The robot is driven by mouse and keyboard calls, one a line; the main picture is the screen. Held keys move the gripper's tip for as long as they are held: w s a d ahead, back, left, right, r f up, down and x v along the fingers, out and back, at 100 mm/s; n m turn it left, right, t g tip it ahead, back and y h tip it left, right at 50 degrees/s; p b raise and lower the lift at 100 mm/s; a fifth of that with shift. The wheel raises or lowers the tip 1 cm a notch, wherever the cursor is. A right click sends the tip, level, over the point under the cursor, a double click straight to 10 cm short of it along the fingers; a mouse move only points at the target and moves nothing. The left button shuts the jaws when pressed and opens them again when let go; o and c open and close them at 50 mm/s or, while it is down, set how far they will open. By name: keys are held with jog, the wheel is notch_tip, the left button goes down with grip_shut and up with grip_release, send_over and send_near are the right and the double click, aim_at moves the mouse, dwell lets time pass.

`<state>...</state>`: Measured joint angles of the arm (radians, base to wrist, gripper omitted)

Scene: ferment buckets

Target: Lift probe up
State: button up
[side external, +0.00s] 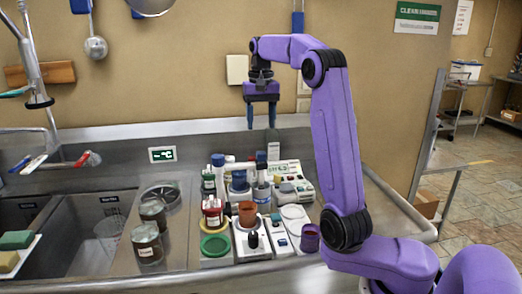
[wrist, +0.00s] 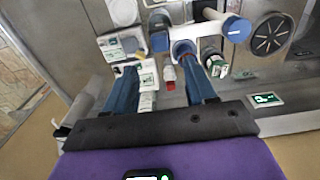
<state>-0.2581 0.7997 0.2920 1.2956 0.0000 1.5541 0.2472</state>
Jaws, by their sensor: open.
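My gripper (side external: 261,122) is open and empty, pointing down high above the back of the counter. In the wrist view its blue fingers (wrist: 160,70) frame a small red-capped item (wrist: 169,80) well below them. I cannot tell for certain which item is the probe. A white instrument with blue ends (side external: 238,167) stands among the items below and to the left of my gripper. A blue-topped bottle (side external: 261,192) stands close by. A white device with buttons (side external: 291,187) is to their right. Nothing touches the fingers.
A brown cup (side external: 247,214), a green ring (side external: 214,246) and a purple cup (side external: 310,238) crowd the counter front. Dark-lidded jars (side external: 147,243) stand left, beside the sink (side external: 75,240). The air around my gripper is clear.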

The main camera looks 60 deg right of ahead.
aim_at(261, 152)
notch_tip(261, 152, down, 10)
jog(key=shift+r, duration=0.25)
